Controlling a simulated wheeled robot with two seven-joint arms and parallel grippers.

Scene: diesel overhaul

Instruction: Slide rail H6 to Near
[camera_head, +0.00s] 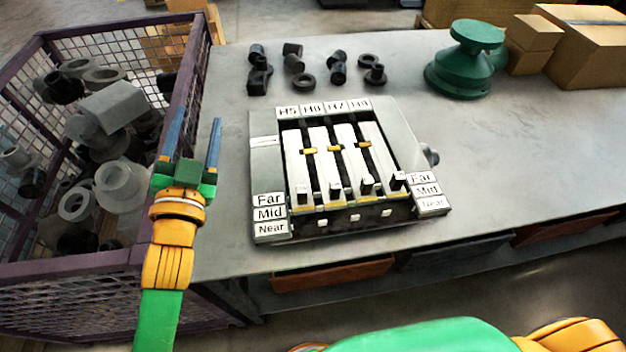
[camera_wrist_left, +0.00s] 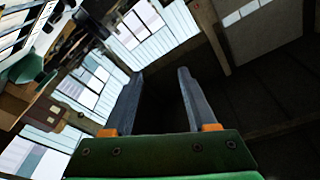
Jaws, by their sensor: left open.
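The rail unit (camera_head: 265,160) is a grey box on the bench with several white rails under labels H5 to H8. Rail H6 (camera_head: 321,150) is the second rail from the left, with a dark knob (camera_head: 334,188) near its front end. Far, Mid and Near labels (camera_head: 270,214) stand at the front left corner, and again at the right. Which label H6 lines up with I cannot tell. My left gripper (camera_head: 198,116) is open and empty, left of the unit and apart from it. Its two fingers show in the left wrist view (camera_wrist_left: 160,73). My right gripper is not in view.
A purple mesh crate (camera_head: 85,264) full of grey parts stands left of the bench, beside my left arm. Dark fittings (camera_head: 297,62) lie behind the unit. A green pump-like part (camera_head: 468,62) and cardboard boxes (camera_head: 590,50) stand at back right. The bench's right side (camera_head: 520,145) is clear.

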